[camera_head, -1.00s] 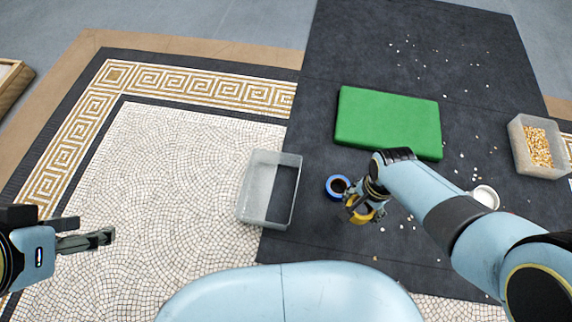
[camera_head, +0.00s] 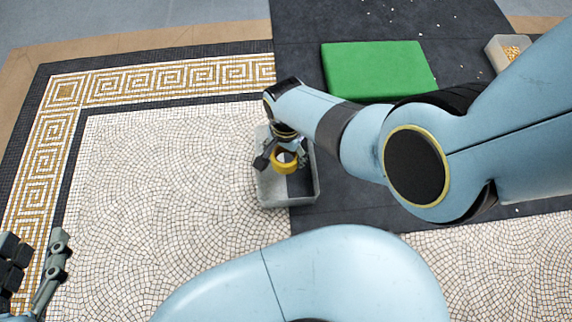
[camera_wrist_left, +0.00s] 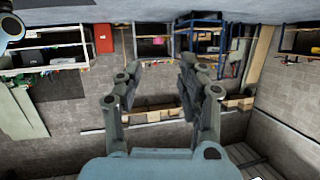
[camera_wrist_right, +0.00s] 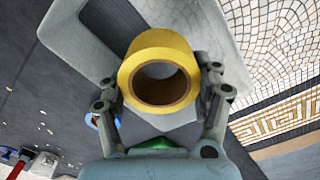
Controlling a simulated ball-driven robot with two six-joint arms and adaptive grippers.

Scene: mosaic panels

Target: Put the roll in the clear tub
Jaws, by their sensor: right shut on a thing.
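A yellow roll (camera_head: 285,167) with a brown core is gripped between the fingers of my right gripper (camera_head: 282,155). The roll also shows large in the right wrist view (camera_wrist_right: 160,75), its hole facing the camera. The clear tub (camera_head: 288,202) lies right below the roll in the head view, partly hidden by the gripper. The tub's pale wall (camera_wrist_right: 72,38) shows behind the roll in the right wrist view. The roll appears above the tub; its exact height is hard to tell. My left gripper (camera_head: 35,265) is open and empty at the left edge; its fingers (camera_wrist_left: 160,85) stand apart.
A green slab (camera_head: 375,70) lies on the dark mat (camera_head: 300,25). A box of tan pieces (camera_head: 508,50) is at the upper right, partly hidden by my right arm. A blue roll (camera_wrist_right: 92,121) shows in the right wrist view. The mosaic floor (camera_head: 150,190) left of the tub is clear.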

